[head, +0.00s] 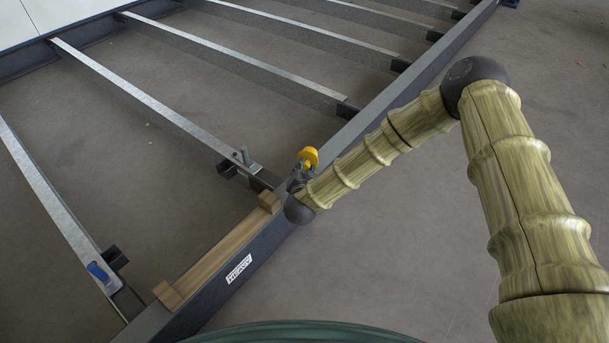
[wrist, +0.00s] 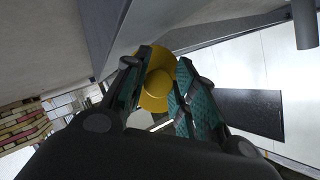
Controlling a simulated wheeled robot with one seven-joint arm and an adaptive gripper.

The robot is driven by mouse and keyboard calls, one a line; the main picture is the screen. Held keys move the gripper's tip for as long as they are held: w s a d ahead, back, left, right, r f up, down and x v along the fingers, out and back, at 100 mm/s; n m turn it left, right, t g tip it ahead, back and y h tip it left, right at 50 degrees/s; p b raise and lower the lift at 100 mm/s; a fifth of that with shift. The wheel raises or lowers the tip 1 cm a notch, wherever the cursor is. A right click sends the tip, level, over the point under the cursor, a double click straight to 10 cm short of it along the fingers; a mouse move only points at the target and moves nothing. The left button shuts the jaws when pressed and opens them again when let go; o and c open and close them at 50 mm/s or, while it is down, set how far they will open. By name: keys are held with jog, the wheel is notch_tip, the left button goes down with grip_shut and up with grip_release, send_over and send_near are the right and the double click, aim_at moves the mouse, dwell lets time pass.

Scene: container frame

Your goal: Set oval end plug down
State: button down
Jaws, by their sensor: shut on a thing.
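A round-edged yellow piece, which I take to be the oval end plug (head: 311,155), is held at the end of my arm, over the dark long beam. My gripper (head: 303,167) is shut on it. In the wrist view, the yellow plug (wrist: 156,88) sits between the two teal-padded fingers of my gripper (wrist: 164,70), and the fingers cover part of its sides. In the head view it is apart from the wooden tray (head: 215,257), which lies along the top of the beam. I cannot tell whether the plug touches the beam.
The dark frame beam (head: 372,112) runs diagonally, with several metal cross bars (head: 150,100) joining it. A grey upright part (head: 245,155) stands on one bar's end, and a blue part (head: 97,271) is on another. Bare floor (head: 400,260) lies right of the beam.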

jog(key=shift+f, duration=0.35)
jog(key=shift+f, duration=0.1)
jog(key=c, duration=1.4)
grip_release()
jog(key=shift+c, duration=0.2)
jog(key=p+v, duration=0.6)
jog(key=v, duration=0.6)
